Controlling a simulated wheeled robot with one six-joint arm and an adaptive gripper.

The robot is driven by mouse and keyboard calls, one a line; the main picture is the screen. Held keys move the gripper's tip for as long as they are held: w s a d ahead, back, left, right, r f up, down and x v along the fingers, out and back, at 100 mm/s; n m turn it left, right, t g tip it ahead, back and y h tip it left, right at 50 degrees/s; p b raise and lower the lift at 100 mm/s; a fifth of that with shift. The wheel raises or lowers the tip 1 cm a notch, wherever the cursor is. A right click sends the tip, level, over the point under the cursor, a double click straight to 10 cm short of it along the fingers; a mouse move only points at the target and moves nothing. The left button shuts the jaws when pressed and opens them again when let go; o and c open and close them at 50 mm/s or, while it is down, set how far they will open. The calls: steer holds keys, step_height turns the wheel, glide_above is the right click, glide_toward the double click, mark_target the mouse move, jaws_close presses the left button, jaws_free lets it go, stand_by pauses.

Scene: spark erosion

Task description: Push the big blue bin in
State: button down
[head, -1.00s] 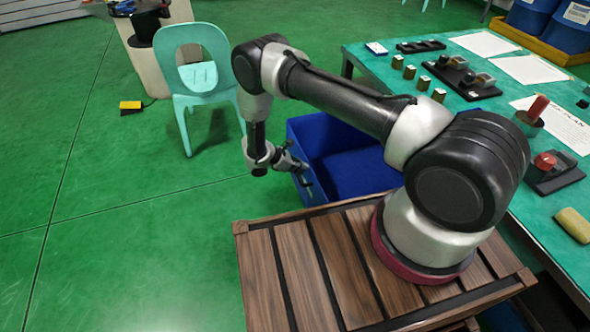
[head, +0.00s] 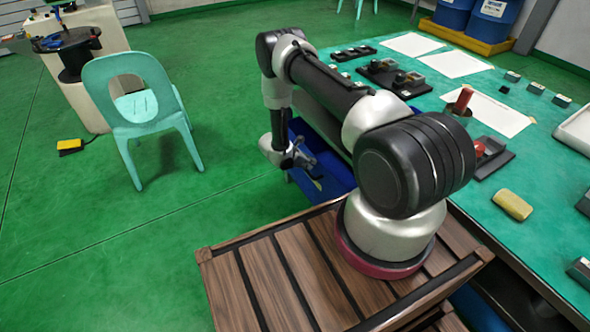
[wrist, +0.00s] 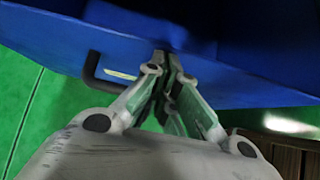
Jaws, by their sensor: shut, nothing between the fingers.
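The big blue bin (head: 335,172) stands on the floor at the left side of the green table, partly hidden behind my arm. In the wrist view its blue wall (wrist: 235,85) fills the upper part, with a dark handle (wrist: 91,68) and a small pale label on it. My gripper (head: 316,176) reaches down at the bin's near side. In the wrist view my gripper (wrist: 166,62) is shut and empty, its fingertips at the bin's wall; whether they touch it I cannot tell for certain.
The green table (head: 455,195) on the right carries papers, dark fixtures and a yellow block (head: 512,204). A turquoise chair (head: 135,100) stands at the left, with a yellow pedal (head: 70,146) beyond it. The green floor between chair and bin is clear.

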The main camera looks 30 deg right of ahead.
steer(key=shift+w+d+r, duration=0.1)
steer(key=shift+w+d, duration=0.05)
steer(key=shift+d, duration=1.05)
steer(key=shift+w+d, duration=0.1)
steer(key=shift+d, duration=1.05)
steer(key=shift+d, duration=0.1)
steer(key=a, duration=0.5)
steer(key=shift+s+a+r, duration=0.15)
steer(key=shift+a+r, duration=0.05)
steer(key=shift+r, duration=0.15)
steer(key=v, duration=0.8)
steer(key=shift+a+r, duration=0.25)
steer(key=shift+r, duration=0.1)
